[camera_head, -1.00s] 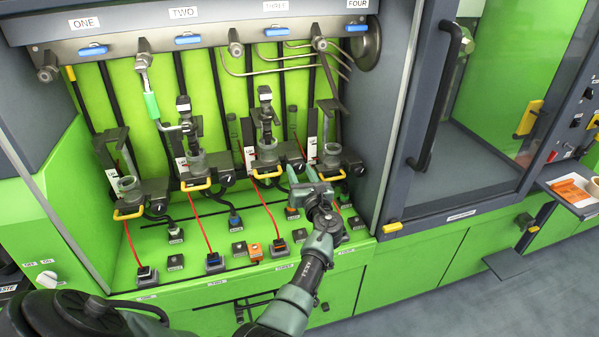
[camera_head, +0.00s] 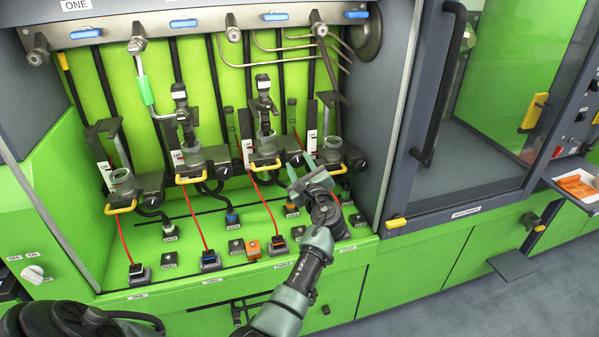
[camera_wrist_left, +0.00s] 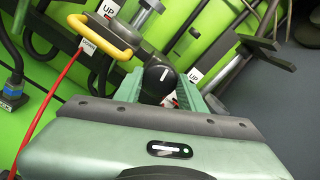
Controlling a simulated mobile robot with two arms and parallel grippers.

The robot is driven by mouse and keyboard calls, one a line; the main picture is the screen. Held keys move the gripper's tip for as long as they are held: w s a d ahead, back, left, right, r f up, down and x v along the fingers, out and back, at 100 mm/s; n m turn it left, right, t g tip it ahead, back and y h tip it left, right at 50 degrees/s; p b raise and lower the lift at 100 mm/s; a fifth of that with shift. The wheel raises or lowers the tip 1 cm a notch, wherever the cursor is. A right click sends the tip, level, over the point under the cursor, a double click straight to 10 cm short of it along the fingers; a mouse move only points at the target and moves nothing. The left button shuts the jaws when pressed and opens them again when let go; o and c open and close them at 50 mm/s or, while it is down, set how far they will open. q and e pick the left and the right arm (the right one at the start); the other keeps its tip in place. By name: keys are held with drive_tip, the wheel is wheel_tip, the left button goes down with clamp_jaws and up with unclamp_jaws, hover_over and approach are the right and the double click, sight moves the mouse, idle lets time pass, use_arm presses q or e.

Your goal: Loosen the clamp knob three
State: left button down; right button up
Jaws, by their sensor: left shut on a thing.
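Clamp knob three is a round black knob with a white line, on the right of the third station's clamp (camera_head: 264,162) in the head view. In the left wrist view the knob (camera_wrist_left: 158,78) sits between the two green fingers. My left gripper (camera_head: 300,170) reaches it from the front right and is shut on it; it also shows in the left wrist view (camera_wrist_left: 160,92). The clamp's yellow handle (camera_wrist_left: 100,36) is just left of the fingers there. The fingers partly hide the knob in the head view. My right gripper is not in view.
Clamp four (camera_head: 330,155) is close to the right of the gripper. Red cables (camera_head: 264,207) run down to sockets on the green bench ledge (camera_head: 190,228). Several small switches stand below, one orange (camera_head: 252,249). A grey cabinet with a door handle (camera_head: 438,85) is at right.

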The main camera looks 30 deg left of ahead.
use_arm(q)
drive_tip(key=n+b, duration=0.3)
drive_tip(key=n, duration=0.1)
drive_tip(key=shift+f, duration=0.1)
drive_tip(key=n+b, duration=0.7)
drive_tip(key=shift+r+n, duration=0.25)
drive_tip(key=shift+n, duration=0.05)
drive_tip(key=shift+r+n+b, duration=0.15)
drive_tip(key=shift+n+b, duration=0.6)
drive_tip(key=shift+n, duration=0.15)
